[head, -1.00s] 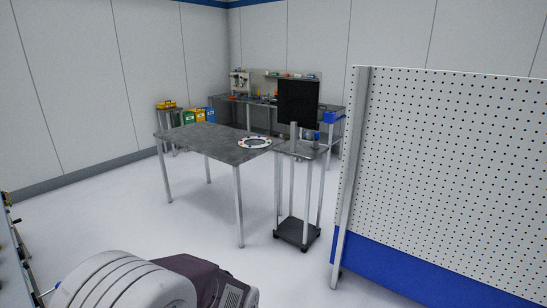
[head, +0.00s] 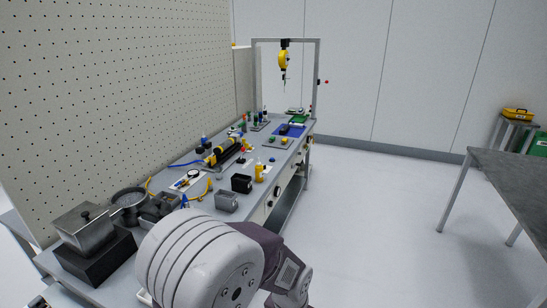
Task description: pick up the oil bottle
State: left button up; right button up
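A small yellow bottle-like thing (head: 259,172), which looks like the oil bottle, stands near the front edge of the long grey workbench (head: 204,187). It is small in the view and I cannot make out its details. A black open box (head: 241,184) stands close beside it, on its near left. One of my arm's links fills the bottom middle of the view, in front of the near part of the bench. Neither of my grippers is in view.
Several parts and tools lie along the bench, among them a yellow and black cylinder (head: 225,151) and a grey bin (head: 227,201). A pegboard (head: 120,90) rises behind. A yellow tool (head: 284,60) hangs from a frame. Floor is clear right of the bench; a table (head: 510,180) stands at far right.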

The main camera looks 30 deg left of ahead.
aim_at(259, 169)
jog(key=i+j+u, duration=0.1)
jog(key=i+u, duration=0.35)
jog(key=i+l+u, duration=0.1)
jog(key=i+u, duration=0.35)
jog(key=i, duration=0.15)
jog(key=i+l+u, duration=0.25)
jog(key=i+u, duration=0.5)
jog(key=u, duration=0.2)
jog(key=i+l+u, duration=0.15)
jog(key=i+u, duration=0.15)
jog(key=u, duration=0.15)
jog(key=i+l+u, duration=0.25)
jog(key=u, duration=0.25)
jog(key=i, duration=0.05)
